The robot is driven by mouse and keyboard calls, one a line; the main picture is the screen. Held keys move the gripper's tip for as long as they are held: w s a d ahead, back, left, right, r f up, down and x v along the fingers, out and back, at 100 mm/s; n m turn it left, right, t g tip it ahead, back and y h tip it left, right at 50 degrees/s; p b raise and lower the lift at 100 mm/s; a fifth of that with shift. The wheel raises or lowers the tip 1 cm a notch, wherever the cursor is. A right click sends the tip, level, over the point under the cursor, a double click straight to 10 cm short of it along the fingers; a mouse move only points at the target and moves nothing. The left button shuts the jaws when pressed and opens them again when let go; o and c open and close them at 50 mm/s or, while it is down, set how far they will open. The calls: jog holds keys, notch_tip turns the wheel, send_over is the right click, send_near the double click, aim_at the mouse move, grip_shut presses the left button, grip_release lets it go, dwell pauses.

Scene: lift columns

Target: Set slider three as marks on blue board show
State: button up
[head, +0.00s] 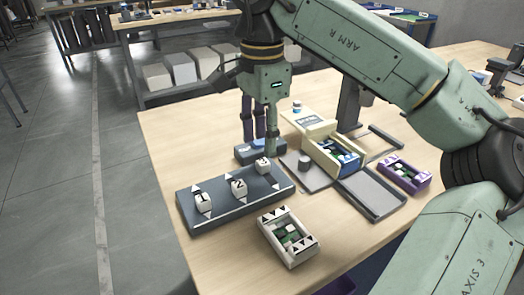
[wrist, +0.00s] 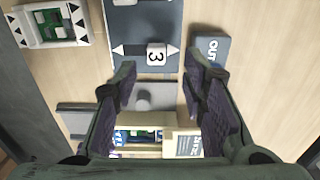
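Slider three (head: 263,166) is a white block marked "3" on a dark blue-grey slider board (head: 228,213). In the wrist view the block (wrist: 156,54) sits in a track between two white arrowheads, nearer the right one. My gripper (head: 261,148) is above that end of the board. In the wrist view my gripper (wrist: 160,70) is open and empty, its fingers apart on either side of the block's line. A blue tray (head: 347,161) with light and dark pieces sits partly inside a cream box (head: 318,131); its marks are too small to read.
Sliders one (head: 203,201) and two (head: 238,187) stand on the same board. A blue block marked "OUT" (wrist: 208,48) is beside it. A white tray with black triangles (head: 288,237), a purple tray (head: 404,173) and a grey tray (head: 372,194) lie nearby.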

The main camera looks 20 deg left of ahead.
aim_at(262, 160)
notch_tip(262, 160, up, 7)
dwell(0.3)
dwell(0.5)
